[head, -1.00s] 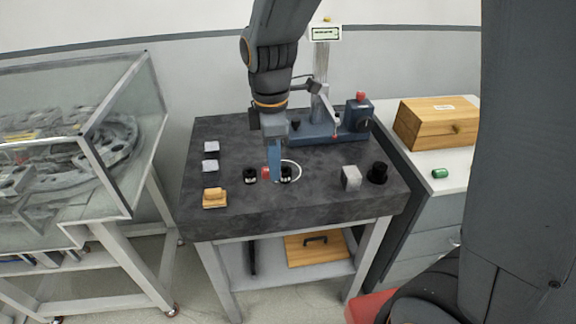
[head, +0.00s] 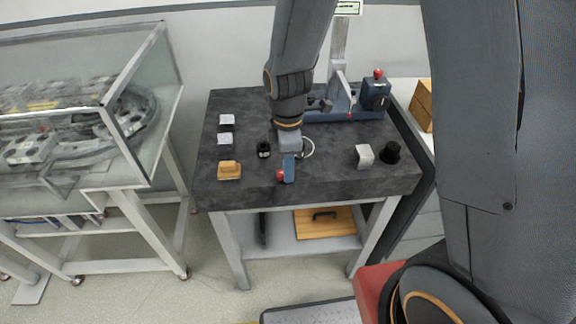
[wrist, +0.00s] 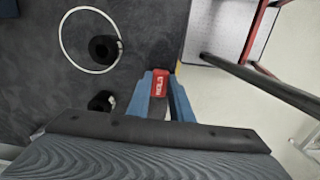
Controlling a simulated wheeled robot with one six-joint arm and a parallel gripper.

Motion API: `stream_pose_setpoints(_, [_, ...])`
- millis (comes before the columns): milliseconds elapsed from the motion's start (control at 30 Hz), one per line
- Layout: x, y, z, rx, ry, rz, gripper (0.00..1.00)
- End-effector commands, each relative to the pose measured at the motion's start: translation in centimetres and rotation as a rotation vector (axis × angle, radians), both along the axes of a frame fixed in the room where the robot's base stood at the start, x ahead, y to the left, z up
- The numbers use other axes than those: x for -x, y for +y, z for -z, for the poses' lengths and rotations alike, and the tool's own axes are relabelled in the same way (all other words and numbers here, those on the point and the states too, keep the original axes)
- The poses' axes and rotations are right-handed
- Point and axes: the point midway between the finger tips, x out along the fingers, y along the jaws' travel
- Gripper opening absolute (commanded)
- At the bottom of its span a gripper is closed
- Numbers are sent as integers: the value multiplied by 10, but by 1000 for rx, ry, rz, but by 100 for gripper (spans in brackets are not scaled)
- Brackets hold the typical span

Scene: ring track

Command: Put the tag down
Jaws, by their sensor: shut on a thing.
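The red tag (wrist: 159,84), with pale lettering, is held between the blue fingertips of my gripper (wrist: 158,98) in the wrist view. In the head view the tag (head: 280,175) shows as a small red patch beside my gripper (head: 287,177). My gripper is shut on it, over the front part of the dark worktop (head: 325,185), close to the front edge. I cannot tell whether the tag touches the worktop.
A black round piece (head: 264,150) and a white ring (head: 308,149) lie behind my gripper. A wooden block (head: 229,170) is left; a grey block (head: 364,155) and black knob (head: 390,152) are right. A blue fixture (head: 374,95) stands at the back. Worktop between is clear.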

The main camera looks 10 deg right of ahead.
Motion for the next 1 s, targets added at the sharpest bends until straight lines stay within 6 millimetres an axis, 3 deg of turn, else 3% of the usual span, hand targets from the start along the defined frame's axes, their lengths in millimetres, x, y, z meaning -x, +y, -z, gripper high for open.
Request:
stream_pose_setpoints(267, [0, 0, 2, 0, 0, 0, 0])
stream_pose_setpoints(300, [0, 0, 3, 0, 0, 0, 21])
stream_pose_setpoints(400, [0, 0, 2, 0, 0, 0, 38])
stream_pose_setpoints(733, [0, 0, 0, 0, 0, 0, 38])
stream_pose_setpoints(1000, [-2, 0, -26, -2, -5, 0, 38])
